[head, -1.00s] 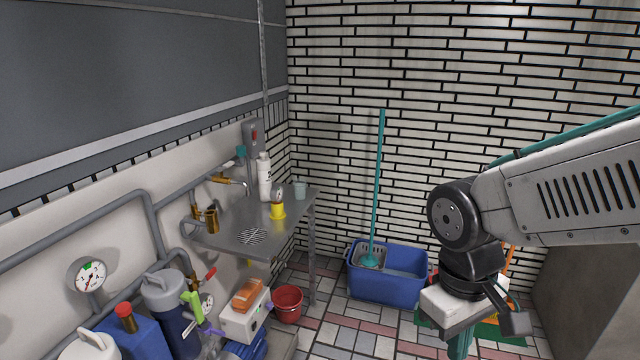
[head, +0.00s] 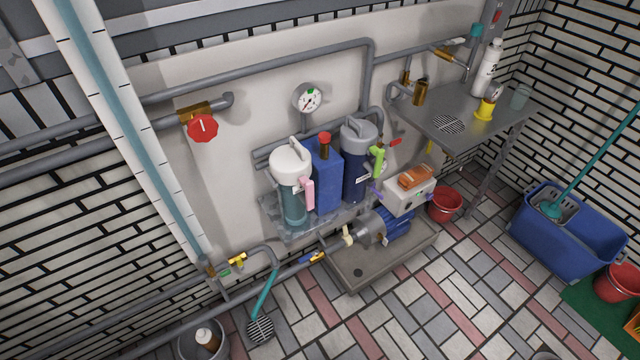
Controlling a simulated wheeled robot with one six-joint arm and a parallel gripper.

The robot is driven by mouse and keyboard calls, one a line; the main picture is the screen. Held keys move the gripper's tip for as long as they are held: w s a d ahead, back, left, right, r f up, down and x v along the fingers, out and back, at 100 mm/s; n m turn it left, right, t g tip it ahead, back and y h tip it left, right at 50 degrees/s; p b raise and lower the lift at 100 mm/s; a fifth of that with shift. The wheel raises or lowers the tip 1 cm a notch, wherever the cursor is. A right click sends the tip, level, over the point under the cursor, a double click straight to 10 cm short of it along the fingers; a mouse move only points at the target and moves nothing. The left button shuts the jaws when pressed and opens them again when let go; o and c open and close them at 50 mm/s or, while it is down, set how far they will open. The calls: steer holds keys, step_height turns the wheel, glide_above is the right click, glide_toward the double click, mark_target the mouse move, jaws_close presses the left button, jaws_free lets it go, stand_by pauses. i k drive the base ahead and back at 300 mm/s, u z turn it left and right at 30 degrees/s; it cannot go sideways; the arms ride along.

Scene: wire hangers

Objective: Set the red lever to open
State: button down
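A small red lever (head: 395,142) sticks out to the right on the pipework behind the dark blue filter housing (head: 357,172). Its valve body is mostly hidden, and I cannot tell whether it is set to open or shut. A separate round red handwheel (head: 203,127) sits on a brass valve on the left wall pipe. My gripper and arm are not in view.
A pressure gauge (head: 308,98) is on the wall panel. A white-capped filter (head: 291,180), a blue container (head: 326,175) and a blue pump (head: 388,228) crowd the pipework. A steel table (head: 455,105) stands right.

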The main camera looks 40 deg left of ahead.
mark_target(393, 143)
steer(key=u, duration=1.6)
steer(key=k, duration=0.65)
steer(key=u, duration=0.1)
steer(key=i, duration=1.3)
steer(key=z, duration=0.85)
